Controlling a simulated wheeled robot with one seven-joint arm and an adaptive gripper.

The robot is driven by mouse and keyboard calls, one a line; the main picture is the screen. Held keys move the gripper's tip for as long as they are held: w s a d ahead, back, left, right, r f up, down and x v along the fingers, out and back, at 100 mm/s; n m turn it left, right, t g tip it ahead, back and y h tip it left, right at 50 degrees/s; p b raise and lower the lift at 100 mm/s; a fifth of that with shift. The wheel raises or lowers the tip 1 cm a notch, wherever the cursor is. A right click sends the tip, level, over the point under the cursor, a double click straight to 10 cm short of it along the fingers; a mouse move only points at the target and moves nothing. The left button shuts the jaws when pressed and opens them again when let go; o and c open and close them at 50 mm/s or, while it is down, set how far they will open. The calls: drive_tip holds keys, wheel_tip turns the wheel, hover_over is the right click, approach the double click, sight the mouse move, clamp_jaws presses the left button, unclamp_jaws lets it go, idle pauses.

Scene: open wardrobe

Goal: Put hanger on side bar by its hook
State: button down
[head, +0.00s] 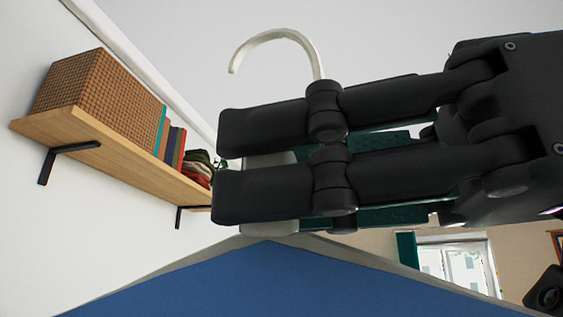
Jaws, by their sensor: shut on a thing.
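The hanger's cream-white hook (268,37) rises above my gripper (235,165) in the head view. It curves over to the left, with its open end facing down. My black gripper reaches in from the right, its fingers pointing left, and is shut on the hanger. The fingers hide most of the hanger's body. Pale grey and dark green surfaces show between and behind the fingers; I cannot tell which belong to the hanger. A long white bar (140,66) runs diagonally at the upper left, apart from the hook. I cannot tell whether it is the side bar.
A wooden wall shelf (115,150) at the left holds a woven box (98,95), several books (170,143) and folded items (198,166). Black brackets support it. A blue panel (260,285) with a grey edge lies below. A window (458,265) shows at the lower right.

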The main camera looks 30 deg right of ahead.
drive_tip(key=shift+b+x, duration=0.7)
drive_tip(key=shift+x, duration=6.55)
drive_tip(key=p+x, duration=0.1)
drive_tip(key=x, duration=2.3)
drive_tip(key=shift+a+r, duration=0.2)
drive_tip(key=shift+r, duration=0.1)
drive_tip(key=shift+a, duration=0.1)
drive_tip(key=x, duration=0.6)
drive_tip(key=shift+w+a, duration=0.25)
drive_tip(key=shift+a, duration=0.1)
drive_tip(key=shift+f, duration=0.2)
